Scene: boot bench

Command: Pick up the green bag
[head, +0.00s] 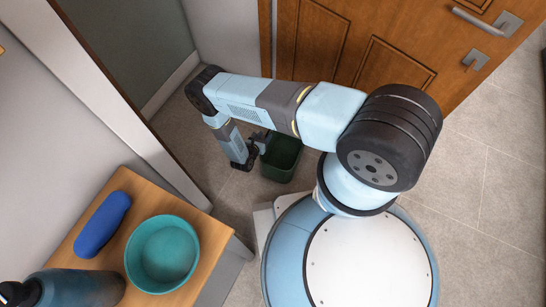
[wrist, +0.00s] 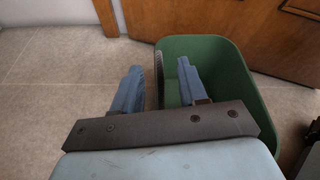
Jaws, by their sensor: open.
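The green bag (head: 284,163) looks like an open-topped, bin-shaped container standing on the floor near the wooden door. It also shows in the wrist view (wrist: 232,85), with its open mouth facing up toward the camera. A dark, narrow upright strip, perhaps its handle, shows at its left edge. My gripper (wrist: 158,72) is open, with this strip between its two blue fingers. The left finger is outside the bag's outline and the right finger is over its mouth. I cannot tell whether either finger touches it. In the head view my gripper is at the bag's left side.
A wooden bench top (head: 207,262) at lower left holds a blue rounded object (head: 102,224), a teal bowl (head: 162,254) and a dark bottle (head: 75,288). A wooden door (head: 395,65) stands close behind the bag. The tiled floor (head: 490,200) at right is clear.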

